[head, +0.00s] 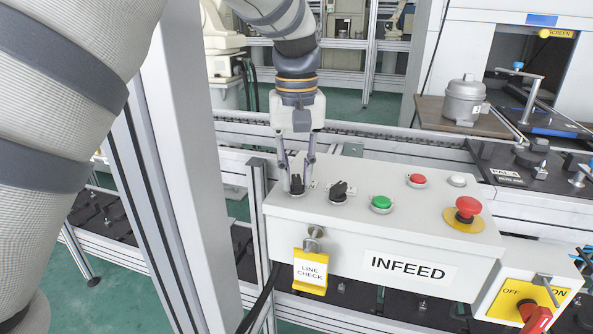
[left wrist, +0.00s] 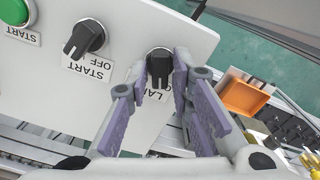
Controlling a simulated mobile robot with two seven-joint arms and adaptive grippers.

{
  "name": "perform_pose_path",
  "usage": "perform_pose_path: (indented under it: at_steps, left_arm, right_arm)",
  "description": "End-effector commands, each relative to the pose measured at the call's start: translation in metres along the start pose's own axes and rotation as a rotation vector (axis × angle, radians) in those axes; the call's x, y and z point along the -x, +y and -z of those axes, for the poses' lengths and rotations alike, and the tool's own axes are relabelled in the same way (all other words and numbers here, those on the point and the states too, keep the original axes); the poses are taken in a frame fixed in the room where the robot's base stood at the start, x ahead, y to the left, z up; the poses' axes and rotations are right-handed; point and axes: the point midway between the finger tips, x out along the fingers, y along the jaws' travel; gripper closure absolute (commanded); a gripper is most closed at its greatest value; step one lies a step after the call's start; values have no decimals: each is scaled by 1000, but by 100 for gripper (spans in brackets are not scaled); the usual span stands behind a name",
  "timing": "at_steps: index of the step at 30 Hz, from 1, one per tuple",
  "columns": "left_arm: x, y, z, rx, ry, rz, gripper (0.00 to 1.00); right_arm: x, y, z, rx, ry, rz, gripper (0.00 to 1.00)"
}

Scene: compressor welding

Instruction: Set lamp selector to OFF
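The lamp selector (head: 297,186) is a black rotary knob at the left end of the grey INFEED box (head: 345,240). In the left wrist view the knob (left wrist: 159,66) stands between my fingertips, its label "LA…" partly covered by a finger. Its handle runs roughly up and down in that picture; which setting it marks is unclear. My left gripper (head: 298,163) points down over it, fingers apart on either side. In the left wrist view the gripper (left wrist: 160,74) has its right fingertip very near or touching the knob and a small gap at left. My right gripper is not in view.
Beside it are a second black selector (head: 339,191) marked OFF and START, a green button (head: 381,203), a red button (head: 417,180) and a red emergency stop (head: 467,208). A yellow LINE CHECK tag (head: 310,271) hangs in front. An aluminium post (head: 180,160) stands at left.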

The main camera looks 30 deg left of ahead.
Motion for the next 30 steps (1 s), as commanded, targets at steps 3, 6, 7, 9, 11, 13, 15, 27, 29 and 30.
perform_pose_path:
  at_steps: [3, 6, 7, 9, 11, 13, 15, 27, 29, 30]
  left_arm:
    - [0, 0, 0, -1, -1, 0, 67]
    - [0, 0, 0, -1, -2, 0, 67]
    - [0, 0, 0, -1, -2, 0, 67]
    - [0, 0, 0, -2, -2, 0, 67]
    - [5, 0, 0, -2, 0, -1, 67]
    - [17, 1, 0, -2, 2, -2, 67]
    - [36, 1, 1, -2, 3, -3, 67]
    - [117, 0, 0, -1, 0, 0, 67]
    - [120, 0, 0, -1, -1, 0, 67]
    - [120, 0, 0, -1, -1, 0, 67]
  right_arm:
    - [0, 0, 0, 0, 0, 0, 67]
    - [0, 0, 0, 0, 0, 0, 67]
    - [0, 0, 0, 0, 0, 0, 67]
    - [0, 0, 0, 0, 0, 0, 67]
    - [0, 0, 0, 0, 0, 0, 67]
    - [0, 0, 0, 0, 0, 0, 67]
    - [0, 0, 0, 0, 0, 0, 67]
    - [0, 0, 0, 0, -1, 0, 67]
    - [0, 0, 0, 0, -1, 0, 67]
    - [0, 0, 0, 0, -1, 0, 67]
